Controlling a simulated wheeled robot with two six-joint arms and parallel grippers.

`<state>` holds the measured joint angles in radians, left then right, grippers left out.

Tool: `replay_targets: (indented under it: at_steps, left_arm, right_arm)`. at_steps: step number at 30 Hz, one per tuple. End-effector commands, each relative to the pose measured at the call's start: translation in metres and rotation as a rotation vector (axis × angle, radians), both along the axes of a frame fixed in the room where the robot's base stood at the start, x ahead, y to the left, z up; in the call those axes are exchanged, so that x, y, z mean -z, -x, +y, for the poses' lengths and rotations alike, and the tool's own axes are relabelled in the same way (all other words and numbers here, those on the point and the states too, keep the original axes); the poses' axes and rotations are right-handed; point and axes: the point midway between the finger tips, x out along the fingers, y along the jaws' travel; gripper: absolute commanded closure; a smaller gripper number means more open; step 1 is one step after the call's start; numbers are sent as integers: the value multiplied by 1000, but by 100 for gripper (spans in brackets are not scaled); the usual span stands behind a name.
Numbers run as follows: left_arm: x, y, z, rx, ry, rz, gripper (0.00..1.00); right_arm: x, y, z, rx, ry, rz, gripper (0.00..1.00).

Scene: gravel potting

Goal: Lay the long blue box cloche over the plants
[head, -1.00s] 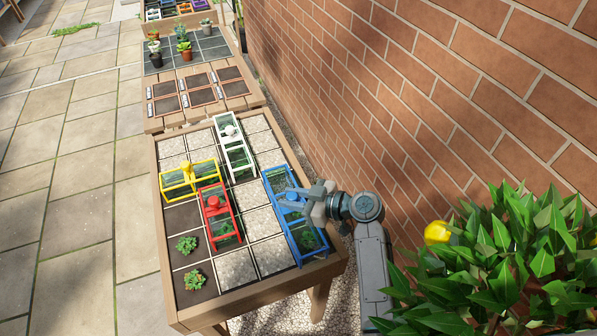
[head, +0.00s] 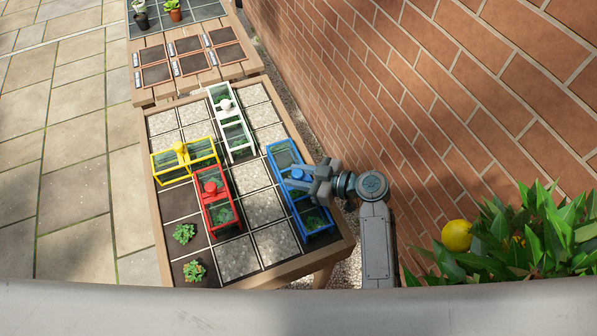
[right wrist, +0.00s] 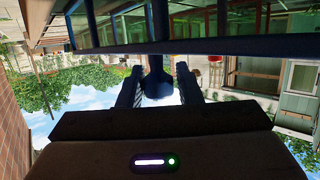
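The long blue box cloche (head: 283,159) lies along the right side of the gridded table, with a round blue knob (head: 297,174) on top. Green shows through its panes. My right gripper (head: 305,178) is at the knob. In the right wrist view, its two fingers (right wrist: 159,88) stand on either side of the dark knob (right wrist: 157,84), with a slim gap showing; the gripper looks open around it. The cloche's frame (right wrist: 230,45) crosses above. Two uncovered rosette plants, one (head: 184,233) and another (head: 194,271), sit in the left front cells. My left gripper is out of view.
Yellow (head: 170,166), red (head: 224,226) and white (head: 215,94) cloches stand on the gridded table (head: 160,230). A brick wall (head: 450,110) runs close on the right. A leafy lemon plant (head: 490,255) fills the lower right. Several front gravel cells are bare.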

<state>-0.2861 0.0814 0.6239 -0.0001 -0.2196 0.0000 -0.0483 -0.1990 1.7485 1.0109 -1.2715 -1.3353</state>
Motion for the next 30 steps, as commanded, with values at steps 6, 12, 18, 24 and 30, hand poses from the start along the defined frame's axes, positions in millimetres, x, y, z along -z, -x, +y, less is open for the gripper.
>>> replay_targets:
  at_steps: [6, 12, 18, 24, 30]
  left_arm:
    - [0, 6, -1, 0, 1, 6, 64]
    - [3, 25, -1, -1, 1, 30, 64]
    - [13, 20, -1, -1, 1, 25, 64]
    - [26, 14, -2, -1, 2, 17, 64]
    - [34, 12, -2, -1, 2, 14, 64]
  right_arm:
    - [0, 0, 0, 0, 0, 0, 52]
    - [0, 1, -3, 1, 0, -1, 52]
    - [-5, 11, -27, 0, 3, -3, 52]
    - [-18, 26, -66, 0, 6, -3, 52]
    - [-28, 37, -92, 0, 4, -2, 52]
